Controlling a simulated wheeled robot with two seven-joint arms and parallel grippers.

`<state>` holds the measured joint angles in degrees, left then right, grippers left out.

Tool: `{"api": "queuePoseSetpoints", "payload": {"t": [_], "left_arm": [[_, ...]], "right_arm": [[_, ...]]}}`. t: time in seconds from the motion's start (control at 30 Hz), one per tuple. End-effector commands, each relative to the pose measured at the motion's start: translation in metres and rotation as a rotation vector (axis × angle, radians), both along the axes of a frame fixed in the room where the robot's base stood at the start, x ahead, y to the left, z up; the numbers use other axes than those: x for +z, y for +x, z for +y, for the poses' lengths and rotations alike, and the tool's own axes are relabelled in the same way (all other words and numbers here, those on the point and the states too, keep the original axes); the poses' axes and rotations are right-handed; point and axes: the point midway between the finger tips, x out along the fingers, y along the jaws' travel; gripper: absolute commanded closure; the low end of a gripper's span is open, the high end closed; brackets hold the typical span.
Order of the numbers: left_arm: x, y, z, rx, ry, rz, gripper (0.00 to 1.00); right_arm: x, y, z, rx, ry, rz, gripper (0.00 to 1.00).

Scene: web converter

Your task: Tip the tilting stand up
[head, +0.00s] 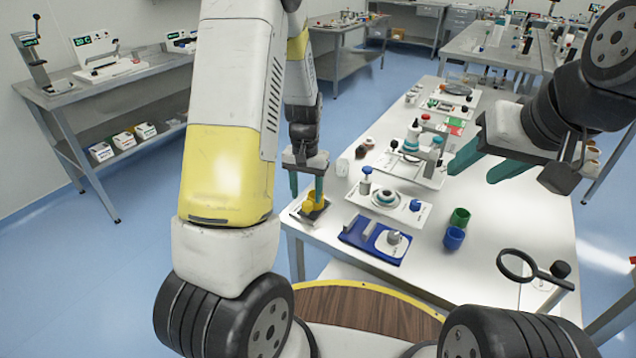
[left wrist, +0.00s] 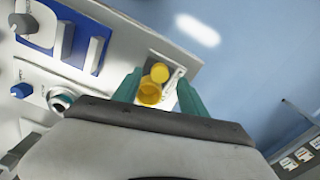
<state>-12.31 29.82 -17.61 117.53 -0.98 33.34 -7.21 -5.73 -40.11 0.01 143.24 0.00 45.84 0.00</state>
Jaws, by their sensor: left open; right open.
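What looks like the tilting stand is a small grey plate (head: 318,213) with a yellow holder (head: 308,205) on it, at the near left corner of the white table (head: 470,235). In the left wrist view the yellow holder (left wrist: 150,92) lies between the teal fingers, with a round yellow end beyond it. How far the stand is tilted is unclear. My left gripper (head: 306,188) is open right above the stand, its fingers on either side of the yellow part; contact cannot be told. My right gripper (head: 490,163) is open and empty, above the table's right part.
A blue tray (head: 365,238) with grey blocks and a white plate with a knob lie right of the stand. Behind is a white panel (head: 408,210) with knobs. Blue (head: 454,238) and green (head: 460,217) cups stand further right. Open floor lies left of the table.

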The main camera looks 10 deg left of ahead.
Motion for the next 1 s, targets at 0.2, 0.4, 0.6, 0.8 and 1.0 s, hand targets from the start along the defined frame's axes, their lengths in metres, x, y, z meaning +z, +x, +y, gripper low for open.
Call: {"api": "queuePoseSetpoints", "payload": {"t": [0.2,0.4,0.6,0.8,1.0], "left_arm": [[-0.026,-0.001,0.0,0.0,0.0,0.002,0.5],[-0.03,0.0,0.0,0.0,-0.001,-0.001,0.5],[-0.03,0.0,0.0,0.0,-0.001,0.0,0.62],[-0.03,0.0,0.0,0.0,-0.001,0.0,1.0],[-0.03,0.0,0.0,0.0,-0.001,0.0,1.0]], "right_arm": [[0.0,0.0,0.0,0.0,0.0,0.0,0.5],[0.0,0.0,0.0,0.0,0.0,0.0,0.5],[0.0,0.0,0.0,0.0,0.0,0.0,0.5],[0.0,0.0,0.0,0.0,0.0,0.0,0.5],[0.0,0.0,0.0,0.0,0.0,0.0,0.5]]}}
